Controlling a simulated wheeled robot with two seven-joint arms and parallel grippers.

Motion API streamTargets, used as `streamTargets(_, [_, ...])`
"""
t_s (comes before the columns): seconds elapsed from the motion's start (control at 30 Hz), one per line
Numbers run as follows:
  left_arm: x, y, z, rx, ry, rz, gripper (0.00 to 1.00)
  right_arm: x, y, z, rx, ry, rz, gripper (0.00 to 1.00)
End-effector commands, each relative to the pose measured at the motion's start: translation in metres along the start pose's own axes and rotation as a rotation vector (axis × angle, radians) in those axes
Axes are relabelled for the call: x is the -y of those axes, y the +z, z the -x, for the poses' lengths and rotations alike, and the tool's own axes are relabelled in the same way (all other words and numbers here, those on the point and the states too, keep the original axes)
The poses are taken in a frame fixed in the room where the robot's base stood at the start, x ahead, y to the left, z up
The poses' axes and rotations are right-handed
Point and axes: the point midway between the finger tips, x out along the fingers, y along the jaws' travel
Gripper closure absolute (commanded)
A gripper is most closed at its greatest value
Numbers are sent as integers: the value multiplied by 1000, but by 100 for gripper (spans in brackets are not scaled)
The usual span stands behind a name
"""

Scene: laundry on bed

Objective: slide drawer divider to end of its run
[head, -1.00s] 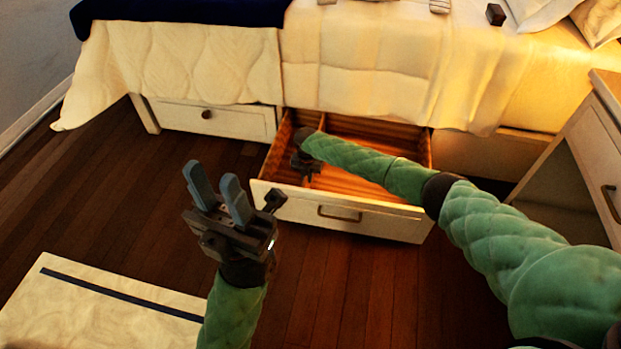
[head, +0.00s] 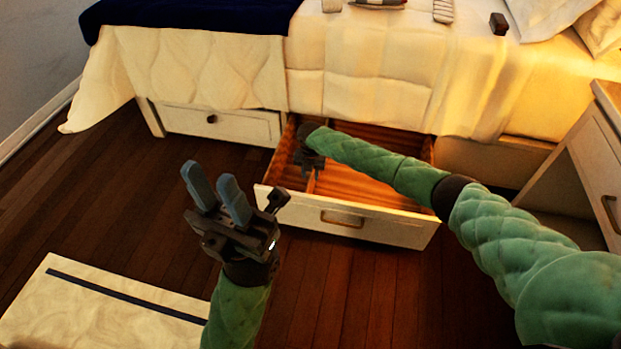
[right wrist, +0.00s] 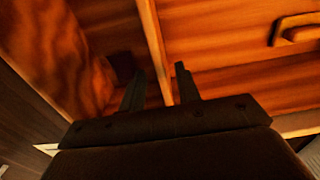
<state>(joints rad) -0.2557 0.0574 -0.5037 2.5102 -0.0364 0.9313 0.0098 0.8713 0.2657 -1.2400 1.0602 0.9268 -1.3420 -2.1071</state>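The drawer (head: 387,230) under the bed stands pulled out. A thin wooden divider (head: 311,183) runs front to back inside it, in the left part; the right wrist view shows it as a pale strip (right wrist: 151,35). My right gripper (head: 311,171) is down in the drawer at the divider. In the right wrist view its two fingers (right wrist: 160,78) are apart, one on each side of the divider, with what looks like a gap; contact is unclear. My left gripper (head: 212,184) is open and empty above the floor, left of the drawer.
A second drawer (head: 222,124) is closed at the left. A nightstand (head: 590,150) stands at the right. A pale bench or box top (head: 95,310) with a dark stripe is at lower left. A handle-like piece (right wrist: 295,28) shows in the right wrist view.

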Motion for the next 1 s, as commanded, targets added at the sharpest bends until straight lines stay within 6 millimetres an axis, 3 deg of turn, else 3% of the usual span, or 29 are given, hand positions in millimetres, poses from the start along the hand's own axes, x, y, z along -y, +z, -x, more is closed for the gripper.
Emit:
streamTargets(0.1, [0,0,-7,-5,-3,-8,68,0,0,16,0,0,-1,67])
streamTargets(0.23, [1,0,-6,-1,-4,-17,68,0,0,24,0,0,-1,67])
streamTargets(0.8, [2,0,-2,10,9,-21,68,0,0,25,0,-1,-4,67])
streamTargets(1.0, [2,0,-3,9,6,-21,68,-1,1,25,5,8,-114,67])
